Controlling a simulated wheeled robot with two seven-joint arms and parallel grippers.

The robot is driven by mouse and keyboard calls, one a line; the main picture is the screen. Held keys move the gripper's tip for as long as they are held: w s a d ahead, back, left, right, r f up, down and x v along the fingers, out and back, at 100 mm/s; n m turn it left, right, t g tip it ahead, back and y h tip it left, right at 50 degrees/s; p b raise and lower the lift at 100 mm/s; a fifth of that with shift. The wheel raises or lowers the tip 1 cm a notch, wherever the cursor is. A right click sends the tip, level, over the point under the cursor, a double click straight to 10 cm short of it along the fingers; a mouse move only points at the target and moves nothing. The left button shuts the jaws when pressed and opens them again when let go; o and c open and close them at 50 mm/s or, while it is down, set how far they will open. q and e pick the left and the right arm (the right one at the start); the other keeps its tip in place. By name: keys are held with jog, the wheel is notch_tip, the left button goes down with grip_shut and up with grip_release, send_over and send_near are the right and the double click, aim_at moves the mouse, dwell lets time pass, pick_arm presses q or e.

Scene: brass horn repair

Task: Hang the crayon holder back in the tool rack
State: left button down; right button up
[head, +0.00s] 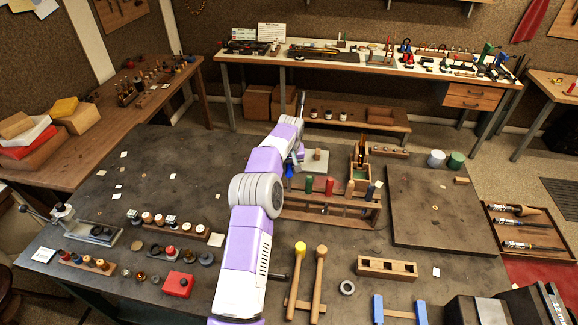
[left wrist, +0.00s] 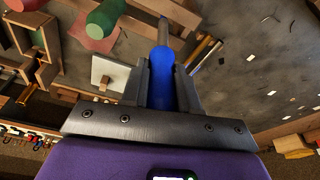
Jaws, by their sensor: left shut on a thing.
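My left gripper (head: 292,163) is shut on a blue-handled tool, which looks like the crayon holder (head: 289,173). In the left wrist view the blue handle (left wrist: 161,78) sits between the two fingers, and its thin greyish tip points away from the gripper. The wooden tool rack (head: 330,212) stands on the dark bench, with green, red, wooden and blue handles along its top. The held tool is near the rack's left end, and I cannot tell whether they touch. My right gripper is not in view.
A small wooden box with tools (head: 359,172) stands behind the rack. Two mallets (head: 310,280) and a slotted wooden block (head: 386,268) are in front. A dark raised board (head: 430,205) lies to the right. The bench left of my arm has bare room.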

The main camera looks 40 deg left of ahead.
aim_at(289, 190)
pick_arm(q)
jog(key=shift+s+d+b+x, duration=0.2)
jog(key=shift+b+x, duration=0.55)
jog(key=shift+x, duration=0.5)
jog(key=shift+s+d+b+x, duration=0.2)
jog(key=shift+b+x, duration=0.5)
jog(key=shift+x, duration=0.55)
jog(key=shift+s+d+b+x, duration=0.1)
jog(key=shift+s+b+x, duration=0.1)
jog(key=shift+b+x, duration=0.8)
jog(key=c, duration=0.8)
grip_release()
jog(key=shift+f+p, duration=0.3)
jog(key=shift+f, duration=0.1)
jog(key=v, duration=0.7)
jog(key=shift+r, duration=0.3)
